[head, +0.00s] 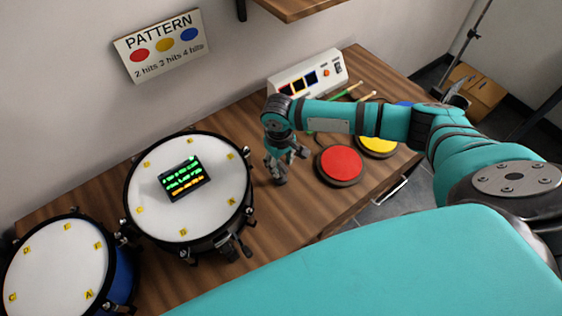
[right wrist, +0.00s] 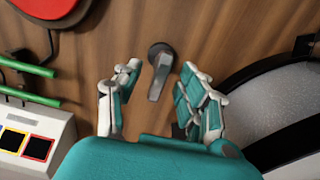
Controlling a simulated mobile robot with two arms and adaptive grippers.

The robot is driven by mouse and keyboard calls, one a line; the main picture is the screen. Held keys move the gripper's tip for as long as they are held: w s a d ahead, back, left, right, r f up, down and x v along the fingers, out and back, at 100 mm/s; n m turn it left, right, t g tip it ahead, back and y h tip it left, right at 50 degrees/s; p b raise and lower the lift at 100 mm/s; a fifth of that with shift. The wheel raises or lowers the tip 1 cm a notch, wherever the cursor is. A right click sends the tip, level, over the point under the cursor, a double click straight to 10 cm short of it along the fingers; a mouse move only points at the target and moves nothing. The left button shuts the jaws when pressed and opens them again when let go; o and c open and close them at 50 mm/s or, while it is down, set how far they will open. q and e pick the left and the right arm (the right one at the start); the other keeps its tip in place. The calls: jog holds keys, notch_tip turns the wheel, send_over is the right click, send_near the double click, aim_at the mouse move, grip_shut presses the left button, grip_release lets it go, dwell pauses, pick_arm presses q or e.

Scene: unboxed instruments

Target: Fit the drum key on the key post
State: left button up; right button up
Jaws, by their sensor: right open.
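My right gripper (head: 284,156) is open above the table, between the middle drum (head: 218,211) and the red pad (head: 341,164). In the right wrist view, a small grey metal piece with a dark round end (right wrist: 159,76) shows between the parted fingers of the gripper (right wrist: 160,72). It looks like the drum key, perhaps on its post; I cannot tell the two apart. No finger visibly touches it. In the head view the gripper largely hides this spot. My left gripper is not in view.
A second drum (head: 50,270) stands at the left. A small display (head: 182,178) lies on the middle drum. A yellow pad (head: 377,142), green sticks (head: 342,92) and a white control box (head: 308,70) are to the right and behind. A wooden shelf (head: 296,8) juts out above.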

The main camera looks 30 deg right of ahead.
jog(key=shift+r, duration=0.1)
notch_tip(320, 180, up, 12)
jog(key=shift+a, duration=0.15)
dwell(0.3)
dwell(0.5)
